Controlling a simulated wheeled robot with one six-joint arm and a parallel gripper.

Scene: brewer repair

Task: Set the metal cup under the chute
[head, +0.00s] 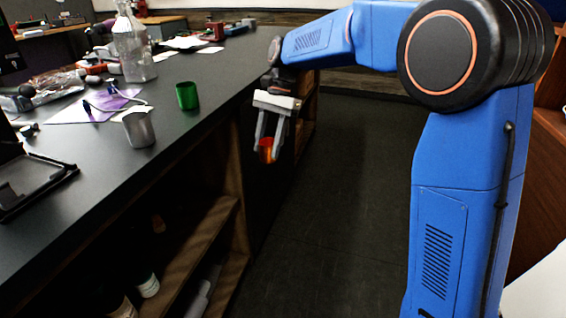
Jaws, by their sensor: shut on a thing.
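A grey metal cup (139,129) stands upright on the dark counter, near its front edge at the left. My gripper (268,148) hangs pointing down beyond the counter's edge, over the aisle, to the right of the metal cup and apart from it. Its fingers are shut on a small orange-red object (266,146), which looks like a cup; the fingers hide part of it. I cannot make out a chute in this view.
A green cup (187,96) stands behind the metal cup. A glass bottle (133,45), a purple sheet (98,106) with cables and a black stand (30,182) are on the counter (90,195). Open shelves lie below. The floor (345,190) right of the counter is clear.

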